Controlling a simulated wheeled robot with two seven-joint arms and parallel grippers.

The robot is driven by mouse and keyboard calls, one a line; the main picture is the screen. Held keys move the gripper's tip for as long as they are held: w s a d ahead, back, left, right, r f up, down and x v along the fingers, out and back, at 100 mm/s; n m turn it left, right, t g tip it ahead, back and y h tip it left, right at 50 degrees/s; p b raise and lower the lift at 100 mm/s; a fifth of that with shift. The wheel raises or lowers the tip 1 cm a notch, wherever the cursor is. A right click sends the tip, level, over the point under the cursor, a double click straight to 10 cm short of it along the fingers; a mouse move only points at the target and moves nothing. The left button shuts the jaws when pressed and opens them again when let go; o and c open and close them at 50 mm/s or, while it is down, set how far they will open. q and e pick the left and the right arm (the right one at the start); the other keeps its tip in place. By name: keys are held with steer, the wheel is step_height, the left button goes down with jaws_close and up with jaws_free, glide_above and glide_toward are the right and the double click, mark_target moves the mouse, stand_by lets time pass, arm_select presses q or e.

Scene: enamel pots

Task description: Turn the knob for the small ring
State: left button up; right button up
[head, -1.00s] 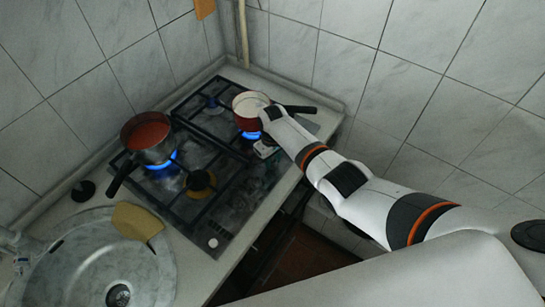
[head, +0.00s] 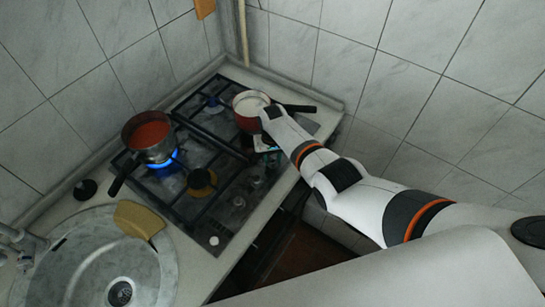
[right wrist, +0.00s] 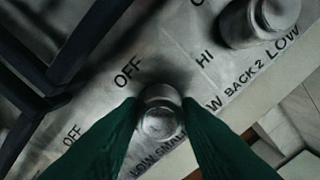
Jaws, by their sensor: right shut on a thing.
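The small ring's knob (right wrist: 160,118) is a round metal knob on the steel hob panel in the right wrist view, with "SMALL" printed below it and "OFF" to its upper left. My right gripper (right wrist: 160,105) is shut on this knob, one dark green finger on each side. In the head view my right gripper (head: 266,142) is low beside the hob's right edge, and its fingertips and the knob are largely hidden. No flame shows under the red-sided pot with white contents (head: 247,122). My left gripper is not in view.
A red pot (head: 148,137) with orange-red contents sits over a blue flame (head: 162,161). Another knob (right wrist: 262,18), near "BACK 2", is close by. Black pan grates (head: 205,133) cover the hob.

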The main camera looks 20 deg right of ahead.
stand_by(0.3)
steer(key=o, duration=1)
steer(key=shift+r, duration=0.45)
step_height(320, 180, up, 11)
steer(key=shift+r, duration=0.1)
